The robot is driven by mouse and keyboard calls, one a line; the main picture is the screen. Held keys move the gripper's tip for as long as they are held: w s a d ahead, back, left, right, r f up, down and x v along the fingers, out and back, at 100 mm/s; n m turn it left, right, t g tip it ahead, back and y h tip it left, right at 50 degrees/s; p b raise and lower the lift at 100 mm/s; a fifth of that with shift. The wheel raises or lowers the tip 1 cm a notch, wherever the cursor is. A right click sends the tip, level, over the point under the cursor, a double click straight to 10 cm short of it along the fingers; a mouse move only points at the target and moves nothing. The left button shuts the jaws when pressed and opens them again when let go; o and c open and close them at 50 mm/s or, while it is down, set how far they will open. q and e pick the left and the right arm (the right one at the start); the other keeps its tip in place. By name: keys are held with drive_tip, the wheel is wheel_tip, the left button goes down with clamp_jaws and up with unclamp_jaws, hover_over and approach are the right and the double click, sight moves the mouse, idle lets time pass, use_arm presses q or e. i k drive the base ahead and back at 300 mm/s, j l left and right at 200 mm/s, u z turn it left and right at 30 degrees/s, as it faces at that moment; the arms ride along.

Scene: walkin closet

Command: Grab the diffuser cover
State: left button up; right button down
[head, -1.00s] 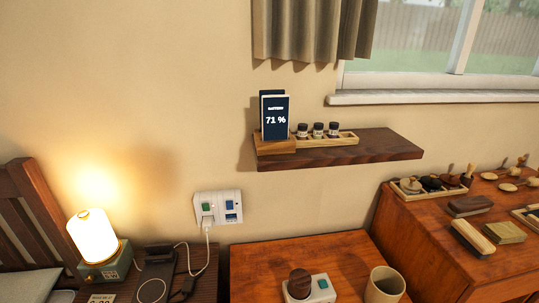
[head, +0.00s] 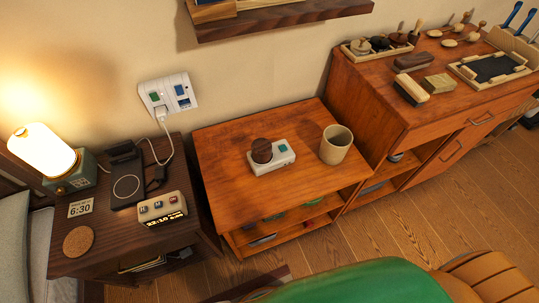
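A small white device (head: 283,163) with a teal button sits on the low wooden cabinet in the middle of the head view. A dark brown rounded piece (head: 262,150) sits on its left end. This looks like the diffuser and its cover, but no label shows. Neither of my grippers is in view.
A beige cup (head: 336,144) stands right of the device on the cabinet (head: 225,150). A dark nightstand (head: 100,251) with a lit lamp (head: 42,150) is at left. A taller dresser (head: 375,95) with brushes and trays is at right. A green rounded object (head: 355,283) fills the bottom edge.

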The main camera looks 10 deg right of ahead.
sight(262, 147)
drive_tip(key=k+l+z, duration=0.1)
drive_tip(key=l+z, duration=0.15)
drive_tip(key=z, duration=0.15)
drive_tip(key=l+z, duration=0.35)
